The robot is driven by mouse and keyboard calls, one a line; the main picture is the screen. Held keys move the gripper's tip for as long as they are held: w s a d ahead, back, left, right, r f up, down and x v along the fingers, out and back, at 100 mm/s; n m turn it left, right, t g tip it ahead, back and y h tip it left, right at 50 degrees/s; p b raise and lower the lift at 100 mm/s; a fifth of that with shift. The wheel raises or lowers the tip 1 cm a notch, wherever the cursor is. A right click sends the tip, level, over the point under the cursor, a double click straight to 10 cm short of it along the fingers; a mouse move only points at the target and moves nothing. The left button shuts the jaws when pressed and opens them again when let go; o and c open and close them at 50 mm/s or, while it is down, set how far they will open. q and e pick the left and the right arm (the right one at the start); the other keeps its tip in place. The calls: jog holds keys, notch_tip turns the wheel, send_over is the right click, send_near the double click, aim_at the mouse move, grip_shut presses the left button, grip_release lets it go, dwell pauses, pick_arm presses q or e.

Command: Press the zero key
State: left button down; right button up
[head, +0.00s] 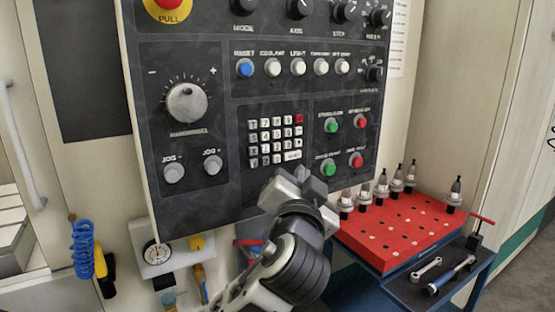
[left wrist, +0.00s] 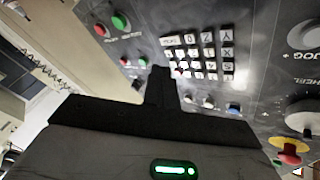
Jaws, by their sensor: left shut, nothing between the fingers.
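The keypad (head: 253,140) is a block of pale square keys with a red key at its top right, on the dark control panel. A key that looks marked 0 (left wrist: 190,39) sits beside the wide key in the left wrist view; in the head view this key (head: 277,158) is in the bottom row, its mark too small to read. My left gripper (head: 303,173) is shut and empty, just below and right of the keypad's bottom row. Its fingertips (left wrist: 160,72) also show in the left wrist view, beside the keypad. Contact with the panel cannot be told. My right gripper is not in view.
Green and red buttons (head: 357,159) lie right of the keypad. A row of buttons (head: 272,67) is above, and a handwheel (head: 186,102) is at the left. A red tool rack (head: 400,232) with several tool holders stands at the lower right.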

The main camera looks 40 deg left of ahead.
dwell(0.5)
pick_arm(q)
jog(key=s+d+f+m+g+h, duration=0.15)
jog(key=d+f+h, duration=0.25)
jog(key=f, duration=0.8)
jog(key=d+f+m+g+h, duration=0.1)
jog(key=d+f+m+h, duration=0.25)
jog(key=f, duration=0.85)
jog(key=s+d+f+n+g+h, duration=0.1)
jog(key=s+d+f+g+h, duration=0.1)
jog(key=s+f, duration=0.6)
jog(key=s+d+f+n+g+h, duration=0.1)
jog(key=s+d+f+n+h, duration=0.1)
jog(key=s+f, duration=0.6)
jog(key=shift+d+f+n+g+h, duration=0.35)
jog(key=shift+d+f+h, duration=0.2)
jog(key=shift+d+f, duration=0.2)
